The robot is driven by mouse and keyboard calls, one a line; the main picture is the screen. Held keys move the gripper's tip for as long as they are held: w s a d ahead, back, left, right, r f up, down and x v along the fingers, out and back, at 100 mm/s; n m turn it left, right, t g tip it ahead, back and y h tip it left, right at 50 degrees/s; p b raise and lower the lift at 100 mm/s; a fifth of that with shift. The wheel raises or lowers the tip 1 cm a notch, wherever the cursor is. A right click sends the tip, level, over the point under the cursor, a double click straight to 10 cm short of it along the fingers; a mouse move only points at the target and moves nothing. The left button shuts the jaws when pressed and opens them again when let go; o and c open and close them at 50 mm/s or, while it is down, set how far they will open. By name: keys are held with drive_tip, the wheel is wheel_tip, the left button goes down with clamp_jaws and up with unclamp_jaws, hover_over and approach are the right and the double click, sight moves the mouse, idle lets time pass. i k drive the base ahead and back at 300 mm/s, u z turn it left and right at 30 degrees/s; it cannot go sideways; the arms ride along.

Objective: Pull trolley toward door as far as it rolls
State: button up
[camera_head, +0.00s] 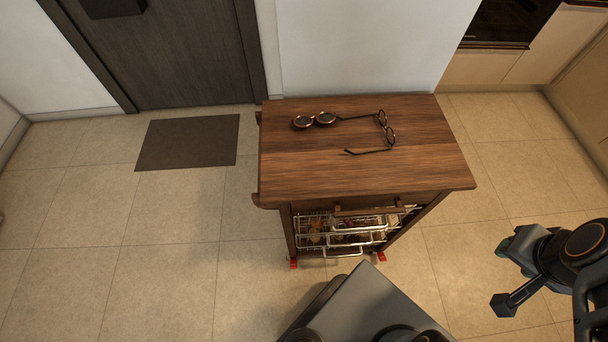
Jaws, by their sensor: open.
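The trolley (330,170) stands in the middle of the view. It has a brown wooden top, wire baskets (345,232) below on its near side, and red parts at its feet. A wooden bar end (266,201) juts out at its left side. The dark door (180,55) is at the upper left, beyond the trolley. My gripper (504,276) is at the lower right, open and empty, apart from the trolley and to its right. The trolley's far side is hidden.
A dark mat (188,142) lies before the door. A white wall (365,45) stands behind the trolley. Tiled floor to the left is clear.

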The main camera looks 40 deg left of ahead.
sight(310, 163)
drive_tip(key=z, duration=0.8)
drive_tip(key=k, duration=1.45)
drive_tip(key=u, duration=1.8)
drive_tip(key=i, duration=0.5)
drive_tip(key=z, duration=0.3)
drive_tip(key=k, duration=0.3)
drive_tip(key=u, duration=1.65)
drive_tip(key=i, duration=1)
drive_tip(key=z, duration=0.1)
